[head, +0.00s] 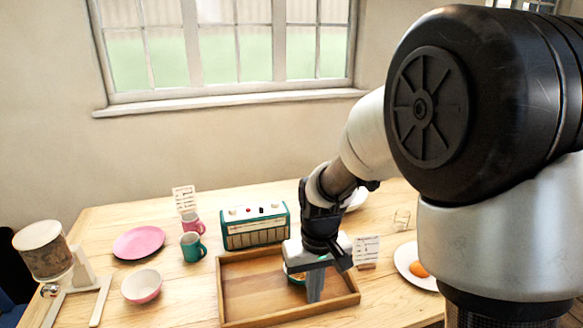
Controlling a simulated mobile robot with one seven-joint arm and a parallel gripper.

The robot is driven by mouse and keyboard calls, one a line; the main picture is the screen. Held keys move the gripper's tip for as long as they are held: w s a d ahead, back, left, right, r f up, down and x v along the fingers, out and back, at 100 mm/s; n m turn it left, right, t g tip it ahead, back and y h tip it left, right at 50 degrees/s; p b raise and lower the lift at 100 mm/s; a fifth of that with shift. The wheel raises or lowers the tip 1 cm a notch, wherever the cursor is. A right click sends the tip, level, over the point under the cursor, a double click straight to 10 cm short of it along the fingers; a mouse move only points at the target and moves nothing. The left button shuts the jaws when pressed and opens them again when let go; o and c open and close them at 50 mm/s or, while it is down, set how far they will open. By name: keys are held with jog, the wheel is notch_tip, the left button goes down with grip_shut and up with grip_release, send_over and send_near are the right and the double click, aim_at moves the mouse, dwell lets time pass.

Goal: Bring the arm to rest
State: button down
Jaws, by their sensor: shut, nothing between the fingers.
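My gripper (314,296) points down over the wooden tray (240,308) on the table. It is shut and holds nothing. Its fingers are inside the tray's outline in the picture; I cannot tell if they touch its floor. A small teal dish (296,280) with something in it shows partly behind the fingers, mostly hidden. My arm comes in from the right and covers much of the right side of the view.
On the wooden table (190,298) stand a teal radio (255,228), a teal mug (192,247), a pink mug (192,225), a pink plate (138,242), a bowl (142,287), a scale-like stand (84,270), a glass (401,220), a card (367,250) and a white plate (406,259) with an orange item.

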jog(key=s+d+r+m+t, duration=0.1)
jog(key=s+d+r+t, duration=0.25)
jog(key=s+r, duration=0.5)
jog(key=s+d+r+m+t, duration=0.2)
jog(key=s+d+r, duration=0.3)
jog(key=s+r, duration=0.35)
notch_tip(320, 180, up, 14)
jog(key=w+p, duration=0.1)
jog(key=p, duration=1.2)
jog(key=shift+w+d+r+p, duration=0.15)
jog(key=shift+p, duration=0.2)
jog(key=shift+g, duration=0.25)
